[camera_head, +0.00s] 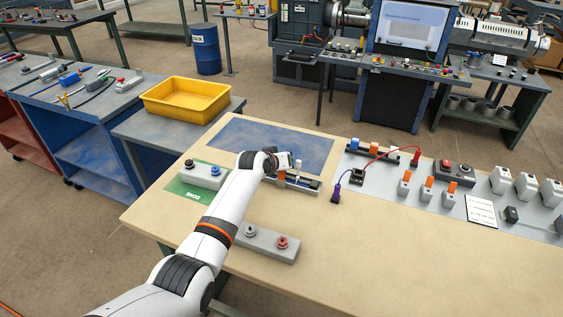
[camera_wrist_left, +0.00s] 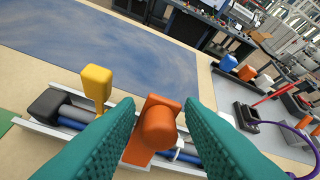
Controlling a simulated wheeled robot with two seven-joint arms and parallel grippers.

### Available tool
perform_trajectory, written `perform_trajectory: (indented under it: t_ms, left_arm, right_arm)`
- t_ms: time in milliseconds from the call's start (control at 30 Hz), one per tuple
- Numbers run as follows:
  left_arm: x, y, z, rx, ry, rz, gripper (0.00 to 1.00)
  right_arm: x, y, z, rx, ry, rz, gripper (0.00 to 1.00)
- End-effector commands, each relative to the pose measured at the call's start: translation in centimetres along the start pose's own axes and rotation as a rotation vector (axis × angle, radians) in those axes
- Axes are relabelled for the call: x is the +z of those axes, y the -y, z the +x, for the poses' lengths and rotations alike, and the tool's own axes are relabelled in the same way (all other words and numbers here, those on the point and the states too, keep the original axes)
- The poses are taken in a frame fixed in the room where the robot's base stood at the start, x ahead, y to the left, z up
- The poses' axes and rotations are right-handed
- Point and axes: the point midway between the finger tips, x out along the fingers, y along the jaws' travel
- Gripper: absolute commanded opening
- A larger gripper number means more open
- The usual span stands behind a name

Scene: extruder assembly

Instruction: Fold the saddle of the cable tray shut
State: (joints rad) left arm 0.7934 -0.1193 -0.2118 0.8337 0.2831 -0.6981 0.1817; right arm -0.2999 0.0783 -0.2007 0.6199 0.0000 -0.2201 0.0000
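The cable tray (camera_head: 298,183) lies at the front edge of the blue mat, a light channel holding grey and blue cables. In the left wrist view the tray (camera_wrist_left: 40,131) runs across the lower part. An orange upright piece with a rounded knob (camera_wrist_left: 158,128), seemingly the saddle, stands up from it. A yellow upright piece (camera_wrist_left: 97,85) stands farther left on the tray. My left gripper (camera_wrist_left: 160,104) has its teal fingers apart, one on each side of the orange piece, with no clear contact. In the head view my left gripper (camera_head: 287,164) is over the tray. My right gripper is out of view.
The blue mat (camera_head: 285,143) behind the tray is clear. A grey panel (camera_head: 430,199) with switches and a red-and-purple lead is to the right. A grey block with knobs (camera_head: 266,244) is in front, another (camera_head: 203,174) at left. The front right tabletop is free.

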Motion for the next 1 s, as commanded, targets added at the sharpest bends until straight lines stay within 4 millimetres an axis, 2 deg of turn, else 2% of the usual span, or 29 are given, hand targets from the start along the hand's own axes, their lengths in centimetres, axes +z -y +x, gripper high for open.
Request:
perform_trajectory:
  t_ms: [300, 467, 767, 1000]
  left_arm:
    - [0.0, -0.1, -0.1, 0.001, 0.001, 0.004, 0.39]
    - [0.1, -0.1, -0.8, 0.001, 0.001, 0.004, 0.39]
    - [0.1, -0.1, -4.6, 0.001, 0.003, 0.006, 0.39]
    - [-0.1, 0.0, -8.3, 0.001, 0.001, 0.005, 0.39]
  right_arm:
    - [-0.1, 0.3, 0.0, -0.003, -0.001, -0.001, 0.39]
    - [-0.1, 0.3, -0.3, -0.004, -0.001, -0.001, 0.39]
    - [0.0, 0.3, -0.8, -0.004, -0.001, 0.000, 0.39]
    - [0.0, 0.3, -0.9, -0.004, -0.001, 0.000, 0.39]
